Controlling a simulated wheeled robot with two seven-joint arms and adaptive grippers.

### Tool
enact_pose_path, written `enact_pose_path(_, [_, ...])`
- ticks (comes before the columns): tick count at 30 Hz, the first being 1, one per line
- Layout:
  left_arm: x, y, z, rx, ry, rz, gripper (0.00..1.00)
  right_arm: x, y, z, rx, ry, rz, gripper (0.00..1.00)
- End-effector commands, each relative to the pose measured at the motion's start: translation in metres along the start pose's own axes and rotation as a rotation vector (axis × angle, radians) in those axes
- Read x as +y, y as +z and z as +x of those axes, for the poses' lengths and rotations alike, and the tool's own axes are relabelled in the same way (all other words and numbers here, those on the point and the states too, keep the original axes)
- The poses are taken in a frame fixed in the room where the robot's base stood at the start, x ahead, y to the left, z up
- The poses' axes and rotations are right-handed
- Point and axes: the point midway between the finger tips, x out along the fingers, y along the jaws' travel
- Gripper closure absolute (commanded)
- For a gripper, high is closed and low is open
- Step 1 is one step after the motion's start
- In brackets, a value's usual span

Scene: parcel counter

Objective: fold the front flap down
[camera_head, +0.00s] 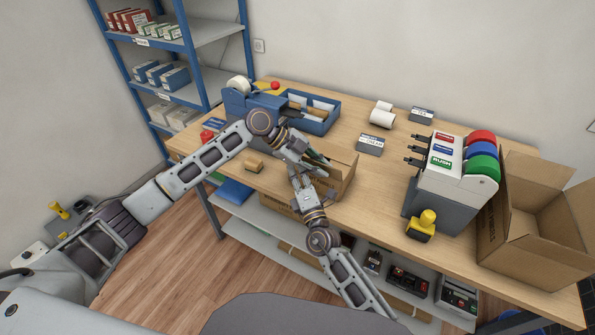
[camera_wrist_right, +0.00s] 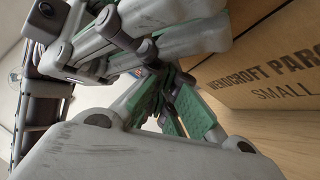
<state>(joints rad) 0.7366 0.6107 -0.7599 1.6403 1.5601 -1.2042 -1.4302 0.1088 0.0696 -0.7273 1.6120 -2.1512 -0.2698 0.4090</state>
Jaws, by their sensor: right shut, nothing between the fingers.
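A small open cardboard box (camera_head: 345,172) stands on the wooden counter near its front edge, mostly hidden behind my arms. Its printed wall (camera_wrist_right: 270,65) fills the right of the right wrist view. My left gripper (camera_head: 318,160) is over the box; its fingers overlap the box and my other arm, so its opening is unclear. My right gripper (camera_head: 297,178) is at the left side of the box, just below the left one. In the right wrist view its green fingers (camera_wrist_right: 172,112) are shut and empty, close to the box wall. The front flap cannot be made out clearly.
A label dispenser with coloured rolls (camera_head: 452,165) and a larger open carton (camera_head: 525,225) stand at the right. A blue tray (camera_head: 315,120) and tape dispenser (camera_head: 245,103) stand behind.

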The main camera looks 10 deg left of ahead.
Motion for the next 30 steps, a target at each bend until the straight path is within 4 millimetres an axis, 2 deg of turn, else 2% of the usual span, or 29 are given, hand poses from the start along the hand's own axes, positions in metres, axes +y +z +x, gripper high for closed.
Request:
enact_pose_path(1, [0.005, 0.007, -0.001, -0.011, 0.011, -0.009, 0.76, 0.006, 0.009, 0.003, -0.017, 0.013, -0.003, 1.00])
enact_pose_path(5, [0.005, 0.009, -0.011, -0.014, 0.010, -0.009, 0.76, 0.005, 0.009, 0.003, -0.017, 0.012, -0.003, 1.00])
enact_pose_path(19, [0.001, 0.007, -0.065, -0.014, 0.002, -0.007, 0.76, 0.002, 0.008, 0.002, -0.015, 0.007, -0.003, 1.00])
enact_pose_path(30, [0.000, 0.002, -0.078, -0.005, 0.000, -0.002, 0.76, 0.001, 0.004, 0.001, -0.008, 0.004, -0.001, 1.00])
